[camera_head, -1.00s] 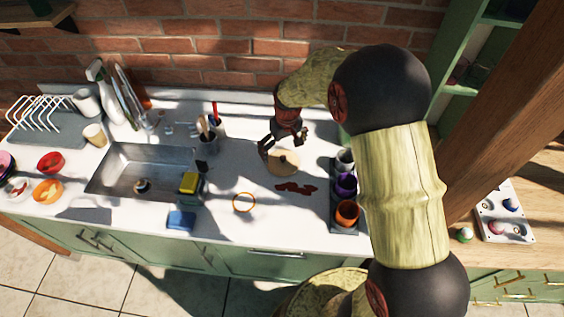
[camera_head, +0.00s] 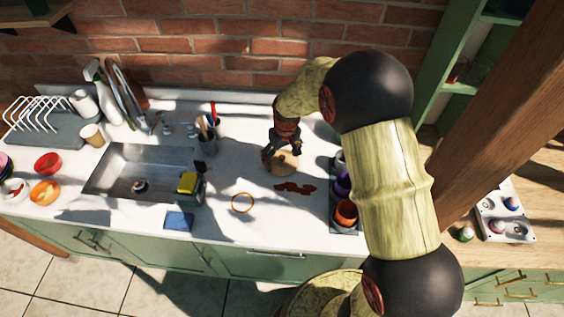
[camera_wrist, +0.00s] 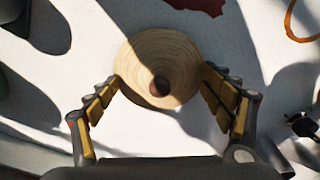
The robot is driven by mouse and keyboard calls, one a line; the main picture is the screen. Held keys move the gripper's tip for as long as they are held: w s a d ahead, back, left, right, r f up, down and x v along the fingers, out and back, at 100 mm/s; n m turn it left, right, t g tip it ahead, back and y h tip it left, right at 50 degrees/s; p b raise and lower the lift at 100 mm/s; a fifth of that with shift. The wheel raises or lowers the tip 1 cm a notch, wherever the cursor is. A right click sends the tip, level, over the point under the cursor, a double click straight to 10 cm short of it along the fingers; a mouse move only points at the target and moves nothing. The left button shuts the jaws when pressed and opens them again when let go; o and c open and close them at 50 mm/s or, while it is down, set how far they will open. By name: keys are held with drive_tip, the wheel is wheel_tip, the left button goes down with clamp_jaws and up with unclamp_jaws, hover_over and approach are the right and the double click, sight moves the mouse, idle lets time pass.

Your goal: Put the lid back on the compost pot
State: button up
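The lid, a round pale wooden disc (camera_head: 284,166) with a knob, is on the white counter right of centre. In the wrist view the lid (camera_wrist: 145,52) shows ring grain and a dark knob near its lower middle. My gripper (camera_head: 282,153) is above the lid. In the wrist view its fingers (camera_wrist: 160,78) are spread open, one on each side of the disc. I cannot tell whether the tips touch the rim. I cannot tell for sure which vessel is the compost pot.
A dark red-brown patch (camera_head: 295,188) and an orange ring (camera_head: 242,203) lie in front of the lid. A utensil holder (camera_head: 207,145) stands left. A yellow sponge (camera_head: 187,183) is by the sink (camera_head: 125,168). A brick wall (camera_head: 220,55) rises behind.

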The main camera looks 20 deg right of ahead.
drive_tip(key=shift+s+f, duration=0.4)
drive_tip(key=shift+s, duration=0.1)
drive_tip(key=c, duration=1.7)
drive_tip(key=shift+o, duration=0.2)
clamp_jaws()
drive_tip(key=shift+w+r, duration=0.1)
drive_tip(key=shift+r, duration=0.5)
wheel_tip(320, 180, up, 2)
drive_tip(key=shift+r+p, duration=0.15)
drive_tip(key=shift+p, duration=0.3)
drive_tip(key=s+d+r+p, duration=0.2)
drive_tip(key=s+r, duration=0.8)
drive_tip(key=s, duration=0.3)
drive_tip(key=shift+d+r, duration=0.15)
drive_tip(key=shift+d, duration=0.15)
